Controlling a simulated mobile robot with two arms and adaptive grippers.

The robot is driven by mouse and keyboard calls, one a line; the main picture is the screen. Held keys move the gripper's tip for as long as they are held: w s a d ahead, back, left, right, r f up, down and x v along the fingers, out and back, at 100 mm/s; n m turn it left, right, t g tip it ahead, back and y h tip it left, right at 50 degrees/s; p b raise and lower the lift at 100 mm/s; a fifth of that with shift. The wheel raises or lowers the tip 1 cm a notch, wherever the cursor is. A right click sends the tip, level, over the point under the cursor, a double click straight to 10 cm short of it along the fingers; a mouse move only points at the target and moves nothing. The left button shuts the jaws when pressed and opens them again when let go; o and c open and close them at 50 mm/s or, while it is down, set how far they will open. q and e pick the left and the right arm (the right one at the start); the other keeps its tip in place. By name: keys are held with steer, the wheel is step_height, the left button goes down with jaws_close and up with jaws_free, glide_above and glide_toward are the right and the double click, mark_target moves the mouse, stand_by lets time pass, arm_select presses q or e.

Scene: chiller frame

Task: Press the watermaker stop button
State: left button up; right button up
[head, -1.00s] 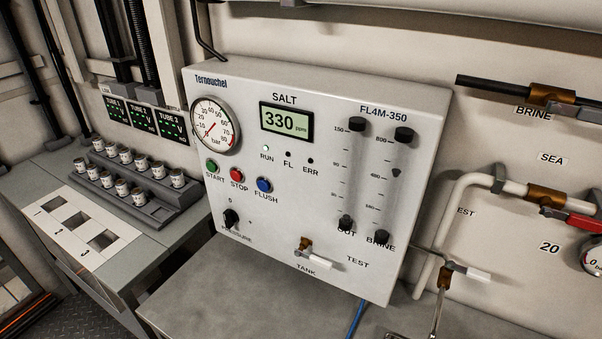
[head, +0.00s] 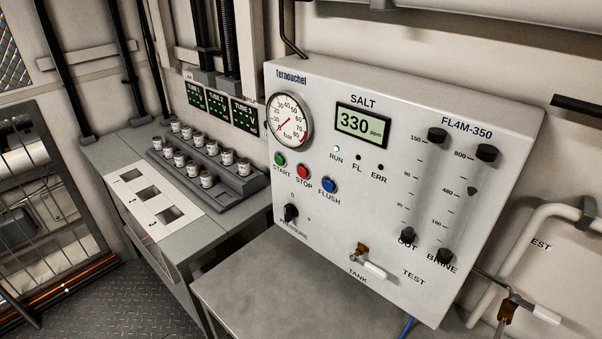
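The watermaker panel (head: 330,215) is a white box standing at the back of a grey bench. Its red stop button (head: 303,172), labelled STOP, sits between the green start button (head: 280,159) and the blue flush button (head: 329,185), below the round pressure gauge (head: 289,120). The SALT display (head: 363,125) reads 330 ppm. Neither of my grippers is in view.
The grey bench top (head: 262,285) in front of the panel is clear. To the left, a rack (head: 240,187) holds several small cups beside a white plate (head: 135,190) with square openings. A white-handled valve (head: 535,312) sticks out at the lower right.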

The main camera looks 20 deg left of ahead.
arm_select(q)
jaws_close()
